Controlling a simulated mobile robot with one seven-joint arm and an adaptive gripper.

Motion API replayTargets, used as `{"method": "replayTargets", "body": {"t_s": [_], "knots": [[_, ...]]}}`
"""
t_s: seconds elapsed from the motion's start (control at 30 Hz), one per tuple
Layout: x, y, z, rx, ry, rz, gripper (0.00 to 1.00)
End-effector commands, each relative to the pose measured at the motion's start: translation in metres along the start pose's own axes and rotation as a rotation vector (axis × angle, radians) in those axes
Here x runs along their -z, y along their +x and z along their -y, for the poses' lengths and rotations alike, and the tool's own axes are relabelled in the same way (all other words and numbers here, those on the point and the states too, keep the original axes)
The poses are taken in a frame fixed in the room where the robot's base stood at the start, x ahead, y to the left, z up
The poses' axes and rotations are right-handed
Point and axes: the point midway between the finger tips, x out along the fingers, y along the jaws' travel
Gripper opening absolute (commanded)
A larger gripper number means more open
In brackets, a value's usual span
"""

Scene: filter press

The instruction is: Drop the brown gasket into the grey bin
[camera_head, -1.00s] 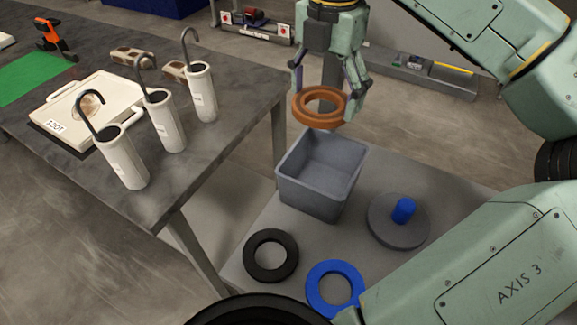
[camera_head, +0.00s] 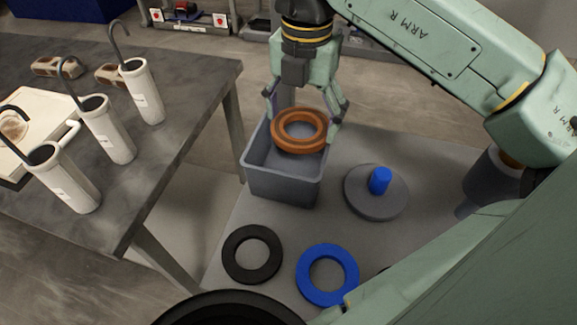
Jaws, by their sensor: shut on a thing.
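The brown gasket (camera_head: 299,146) is an orange-brown ring. My gripper (camera_head: 304,118) is shut on it, with fingers at its left and right sides. The grey bin (camera_head: 283,184) is an open box standing on the low grey surface. In the picture the gasket overlaps the right part of the bin's opening and its right rim. How high the gasket is above the rim is hard to tell. The bin's visible inside looks empty, but the gasket hides its right part.
A black ring (camera_head: 252,254) and a blue ring (camera_head: 327,275) lie in front of the bin. A grey disc (camera_head: 375,192) with a blue peg (camera_head: 380,180) stands to its right. A dark table (camera_head: 190,85) with white canisters (camera_head: 108,130) is at the left.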

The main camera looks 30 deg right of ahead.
Motion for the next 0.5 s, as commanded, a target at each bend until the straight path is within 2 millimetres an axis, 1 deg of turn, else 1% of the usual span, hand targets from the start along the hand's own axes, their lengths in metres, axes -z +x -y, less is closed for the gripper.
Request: {"method": "replayTargets", "body": {"t_s": [0.03, 0.1, 0.4, 0.43, 0.5], "knots": [[0.0001, 0.0085, -0.0001, 0.0, 0.0, 0.0, 0.5], [-0.0001, 0.0126, -0.0002, 0.0, 0.0, 0.001, 0.5], [-0.0002, 0.0139, -0.0002, 0.0, 0.001, 0.001, 0.5], [-0.0002, 0.0139, -0.0001, 0.0, 0.001, 0.001, 0.8], [-0.0002, 0.0139, -0.0002, 0.0, 0.001, 0.001, 0.85]]}}
